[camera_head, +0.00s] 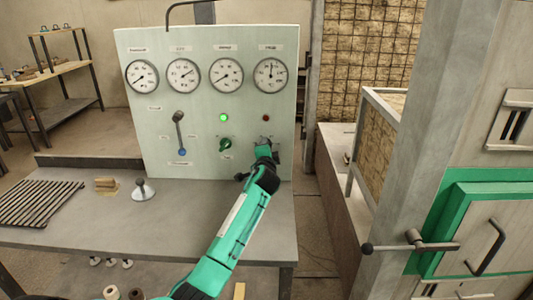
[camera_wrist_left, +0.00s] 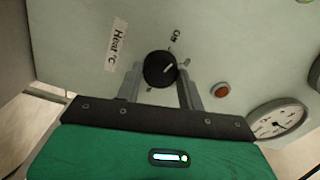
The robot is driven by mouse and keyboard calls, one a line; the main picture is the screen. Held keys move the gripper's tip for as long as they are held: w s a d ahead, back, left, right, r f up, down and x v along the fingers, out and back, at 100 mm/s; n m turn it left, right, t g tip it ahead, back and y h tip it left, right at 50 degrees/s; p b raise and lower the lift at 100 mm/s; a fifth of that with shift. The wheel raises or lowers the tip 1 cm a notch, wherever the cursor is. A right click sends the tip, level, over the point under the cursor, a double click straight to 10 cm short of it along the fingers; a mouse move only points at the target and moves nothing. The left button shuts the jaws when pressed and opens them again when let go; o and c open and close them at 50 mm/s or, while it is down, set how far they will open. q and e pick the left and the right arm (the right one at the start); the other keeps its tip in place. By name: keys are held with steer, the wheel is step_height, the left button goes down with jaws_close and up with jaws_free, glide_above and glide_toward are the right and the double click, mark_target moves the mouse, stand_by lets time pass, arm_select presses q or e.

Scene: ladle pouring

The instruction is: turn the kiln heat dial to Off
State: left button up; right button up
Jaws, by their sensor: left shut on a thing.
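The kiln heat dial is a round black knob (camera_wrist_left: 159,69) with a white pointer line, beside a "Heat °C" label (camera_wrist_left: 116,45) in the left wrist view. The "Off" mark (camera_wrist_left: 175,36) is above it and a little right there. The pointer slants to the upper right and does not line up with "Off". My left gripper (camera_wrist_left: 161,75) has a finger on each side of the knob and is shut on it. In the head view my left gripper (camera_head: 263,148) is at the panel's lower right and hides the dial. My right gripper is not in view.
A small stamp-like object (camera_head: 143,191) and a slatted rack (camera_head: 38,203) are on the table at left.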

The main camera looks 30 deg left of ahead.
arm_select(q)
steer(key=shift+f+n+b, duration=0.1)
steer(key=shift+n+b, duration=0.4)
steer(key=shift+n, duration=1.2)
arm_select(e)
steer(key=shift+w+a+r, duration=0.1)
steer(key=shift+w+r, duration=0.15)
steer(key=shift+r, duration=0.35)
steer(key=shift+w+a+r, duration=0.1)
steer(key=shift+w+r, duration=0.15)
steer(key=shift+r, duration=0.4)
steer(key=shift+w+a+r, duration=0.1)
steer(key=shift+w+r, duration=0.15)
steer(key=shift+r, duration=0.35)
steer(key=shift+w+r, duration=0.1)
arm_select(q)
steer(key=o, duration=1)
steer(key=shift+c, duration=0.2)
steer(key=v, duration=1.3)
steer(key=shift+s+d, duration=0.2)
steer(key=shift+s, duration=0.1)
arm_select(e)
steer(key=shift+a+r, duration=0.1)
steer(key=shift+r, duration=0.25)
